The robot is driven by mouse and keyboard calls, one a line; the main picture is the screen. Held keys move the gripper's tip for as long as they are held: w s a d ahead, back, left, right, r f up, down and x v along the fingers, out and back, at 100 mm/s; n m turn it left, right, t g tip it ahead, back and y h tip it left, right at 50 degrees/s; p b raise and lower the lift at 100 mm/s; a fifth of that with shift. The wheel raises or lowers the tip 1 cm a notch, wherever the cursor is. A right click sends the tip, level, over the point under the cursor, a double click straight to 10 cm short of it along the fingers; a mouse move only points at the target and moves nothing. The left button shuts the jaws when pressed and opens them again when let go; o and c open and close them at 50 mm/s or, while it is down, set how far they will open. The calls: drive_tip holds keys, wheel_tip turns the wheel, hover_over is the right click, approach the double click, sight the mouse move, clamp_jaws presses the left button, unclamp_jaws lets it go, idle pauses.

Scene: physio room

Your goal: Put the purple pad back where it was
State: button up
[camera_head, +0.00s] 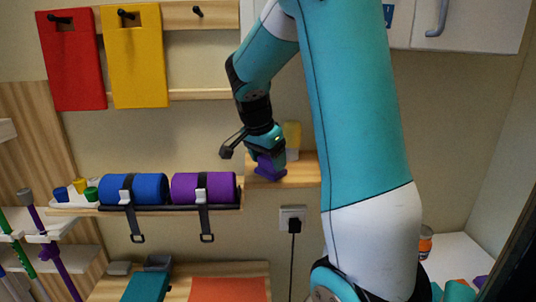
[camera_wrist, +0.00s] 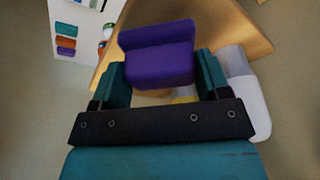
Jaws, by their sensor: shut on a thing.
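The purple pad (camera_wrist: 157,62) is a small block with a raised ridge along one side. It sits between the two fingers of my gripper (camera_wrist: 163,75) in the wrist view. In the head view my gripper (camera_head: 268,150) points down at the small wooden shelf (camera_head: 305,172), with the purple pad (camera_head: 270,166) under it. My gripper is shut on the pad. The pad is at the shelf's left part; I cannot tell whether it touches the board. The wooden shelf (camera_wrist: 240,40) also shows behind the pad in the wrist view.
A yellow and pale object (camera_head: 291,138) stands close to the right of my gripper on the shelf. A blue roll (camera_head: 150,188) and a purple roll (camera_head: 188,187) lie strapped to the left. Red (camera_head: 75,65) and yellow (camera_head: 138,60) panels hang above; one peg (camera_head: 197,11) is bare.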

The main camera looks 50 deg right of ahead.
drive_tip(key=shift+f, duration=0.1)
drive_tip(key=o, duration=1.2)
drive_tip(key=b+v, duration=0.1)
drive_tip(key=v, duration=1.1)
drive_tip(key=a+f+n+t+y, duration=0.1)
drive_tip(key=a+f+n, duration=0.2)
drive_tip(key=a+n, duration=0.45)
drive_tip(key=a+f+n+t+y, duration=0.1)
drive_tip(key=a+f+n+y, duration=0.15)
drive_tip(key=a+n, duration=0.5)
drive_tip(key=s+a+f+n+g+y, duration=0.1)
drive_tip(key=s+a+f+n+y, duration=0.15)
drive_tip(key=s+a+n, duration=0.5)
drive_tip(key=s+a+f+n+g+y, duration=0.1)
drive_tip(key=s+a+f+n+y, duration=0.2)
drive_tip(key=s+a, duration=0.65)
drive_tip(key=shift+n+h, duration=0.25)
drive_tip(key=shift+h, duration=0.25)
drive_tip(key=b+x, duration=0.2)
drive_tip(key=b, duration=0.1)
drive_tip(key=w+b+x, duration=0.1)
drive_tip(key=b+x, duration=0.1)
drive_tip(key=x, duration=0.1)
drive_tip(key=d+b+x, duration=0.1)
drive_tip(key=b+x, duration=0.2)
drive_tip(key=shift+w+f+b, duration=0.25)
drive_tip(key=shift+f+b, duration=0.1)
